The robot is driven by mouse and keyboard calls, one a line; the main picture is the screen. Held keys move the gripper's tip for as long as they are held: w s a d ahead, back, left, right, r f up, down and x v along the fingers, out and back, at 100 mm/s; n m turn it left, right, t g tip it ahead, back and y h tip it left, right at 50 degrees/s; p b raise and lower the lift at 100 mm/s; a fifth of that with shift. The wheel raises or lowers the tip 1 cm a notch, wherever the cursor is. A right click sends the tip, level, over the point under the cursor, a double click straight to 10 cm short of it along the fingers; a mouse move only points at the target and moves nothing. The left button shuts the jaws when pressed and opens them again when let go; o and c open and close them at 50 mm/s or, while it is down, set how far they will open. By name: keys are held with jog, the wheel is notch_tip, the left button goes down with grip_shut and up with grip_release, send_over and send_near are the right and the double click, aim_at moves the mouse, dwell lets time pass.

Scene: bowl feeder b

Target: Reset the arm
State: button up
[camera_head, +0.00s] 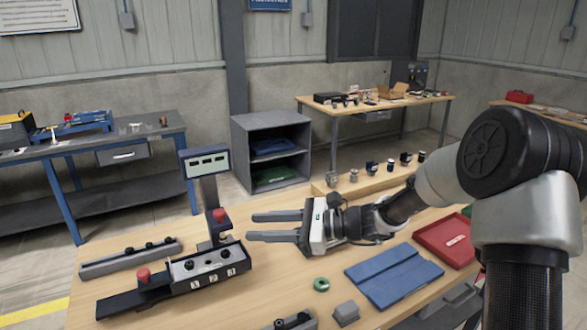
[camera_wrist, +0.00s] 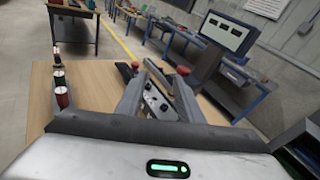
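My gripper (camera_head: 252,226) is held out over the wooden table (camera_head: 245,300), pointing left in the head view. Its two grey fingers are apart with nothing between them, so it is open and empty. In the wrist view the fingers (camera_wrist: 161,82) also stand apart. My arm comes in from the right, bent at the elbow. The fingertips appear just right of the black fixture (camera_head: 188,283) with red knobs and numbered labels. The display post (camera_head: 205,163) rises behind that fixture. How high the fingers are above the table is hard to tell.
A grey rail (camera_head: 130,259) lies left of the fixture. A green ring (camera_head: 321,284), a grey block (camera_head: 346,313), a blue tray (camera_head: 394,276) and a red tray (camera_head: 445,241) lie on the table. Several small parts stand along its back edge. Bare wood shows beneath my gripper.

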jog(key=s+d+r+n+g+h+p, duration=0.1)
jog(key=s+d+r+n+h, duration=0.15)
jog(key=s+n+h, duration=0.35)
jog(key=s+d+r+n+g+h+p, duration=0.1)
jog(key=s+d+r+n, duration=0.2)
jog(key=s, duration=0.5)
jog(key=s+d+r+n+t+h+p, duration=0.1)
jog(key=s+d+r+n+t+h, duration=0.1)
jog(key=s+d, duration=0.4)
jog(key=s+d+r+n+t+h+p, duration=0.2)
jog(key=s+d+r+n+h, duration=0.3)
jog(key=d, duration=0.8)
jog(key=shift+s+n+t+h, duration=0.45)
jog(key=shift+n+t+h, duration=0.15)
jog(key=shift+t+h, duration=0.25)
jog(key=shift+a+r, duration=0.1)
jog(key=shift+a, duration=0.05)
